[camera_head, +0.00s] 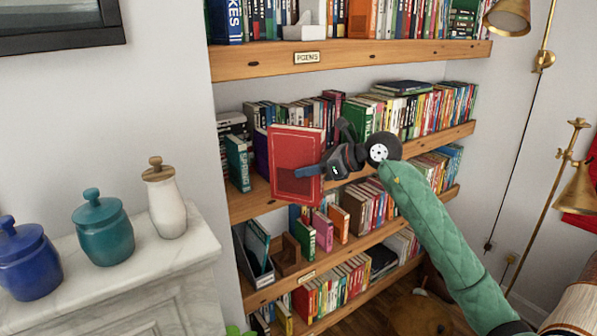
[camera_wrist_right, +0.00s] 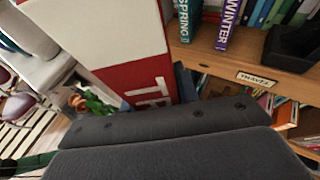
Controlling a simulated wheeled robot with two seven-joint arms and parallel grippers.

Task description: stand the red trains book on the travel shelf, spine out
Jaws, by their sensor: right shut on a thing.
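The red trains book (camera_head: 296,141) is held in my right gripper (camera_head: 318,170), cover toward the head camera, nearly upright and slightly tilted. In the right wrist view the book (camera_wrist_right: 125,80) shows its white page edges and a red face with white letters, partly cut off by the gripper (camera_wrist_right: 165,125). The travel shelf (camera_wrist_right: 212,58) bears a label on its wooden edge in the wrist view. It appears to be the middle shelf (camera_head: 245,207) in the head view, behind the held book, which hides part of it. My left gripper is out of view.
A teal Spring book (camera_head: 238,162) and a purple Winter book (camera_wrist_right: 230,22) stand at the shelf's left part. Rows of books fill its right part. The poems shelf (camera_head: 260,66) is above. A marble mantel (camera_head: 150,262) with lidded jars stands left; a brass lamp (camera_head: 545,60) is right.

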